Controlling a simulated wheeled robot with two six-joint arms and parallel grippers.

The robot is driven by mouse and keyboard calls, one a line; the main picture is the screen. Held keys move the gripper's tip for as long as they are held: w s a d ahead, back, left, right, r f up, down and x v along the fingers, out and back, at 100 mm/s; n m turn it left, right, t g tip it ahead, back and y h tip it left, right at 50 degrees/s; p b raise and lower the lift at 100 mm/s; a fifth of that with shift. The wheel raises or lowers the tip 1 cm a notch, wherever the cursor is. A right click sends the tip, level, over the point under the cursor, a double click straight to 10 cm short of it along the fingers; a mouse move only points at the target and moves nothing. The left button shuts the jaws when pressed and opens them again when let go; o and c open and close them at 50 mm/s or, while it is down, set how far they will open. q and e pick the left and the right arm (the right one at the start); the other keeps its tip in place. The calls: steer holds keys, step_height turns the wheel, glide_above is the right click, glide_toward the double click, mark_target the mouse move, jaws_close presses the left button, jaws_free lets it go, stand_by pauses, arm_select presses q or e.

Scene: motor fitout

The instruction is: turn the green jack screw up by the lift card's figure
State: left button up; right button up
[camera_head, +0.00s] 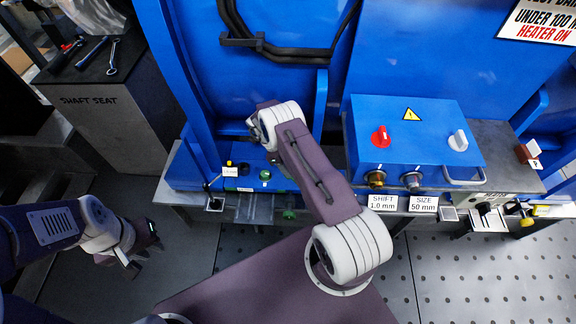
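A green round piece (289,214) shows below the front edge of the blue machine's left block, left of my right forearm. A small green knob or button (265,175) sits above it on that block. I cannot tell which belongs to the jack screw. A small white card (230,171) stands on the block's left end; its print is too small to read surely. My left gripper (143,249) is at the lower left, empty, fingers apart, away from the machine. My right gripper (256,130) points at the machine above the block; its fingers are mostly hidden by its wrist.
A blue control box (425,125) has a red knob (381,137) and a grey knob (458,140). Cards below read SHIFT 1.0 mm (382,202) and SIZE 50 mm (423,204). A SHAFT SEAT bench (110,120) with tools stands left. Perforated floor (480,270) is clear.

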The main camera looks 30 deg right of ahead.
steer(key=shift+s+f, duration=0.1)
steer(key=shift+s, duration=0.05)
steer(key=o, duration=1.4)
